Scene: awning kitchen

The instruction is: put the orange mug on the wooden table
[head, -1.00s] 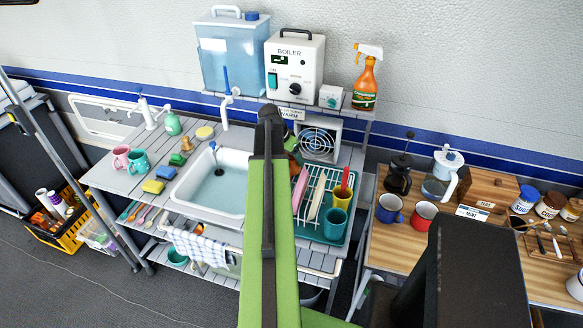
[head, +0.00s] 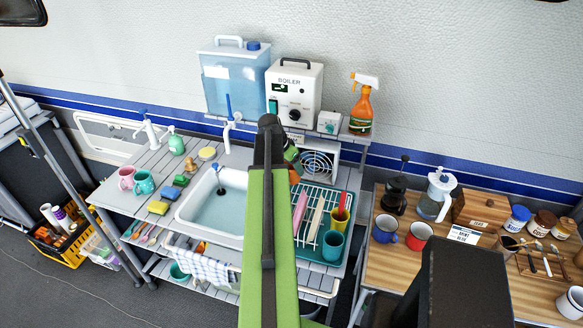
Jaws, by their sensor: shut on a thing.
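My arm reaches up the middle of the head view, and my gripper (head: 291,153) is mostly hidden behind it, above the area between the sink and the dish rack. A small orange patch (head: 295,177) shows beside the arm there; it looks like part of the orange mug, held in the shut gripper. The rest of the mug is hidden, so its tilt cannot be told. The wooden table (head: 387,264) stands at the right, apart from the gripper.
The table holds a blue mug (head: 385,229), a red mug (head: 419,236), a French press (head: 395,196), a glass kettle (head: 437,195) and jars. A teal dish rack (head: 343,255) and sink (head: 203,219) are on the grey counter. The table's front left has bare wood.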

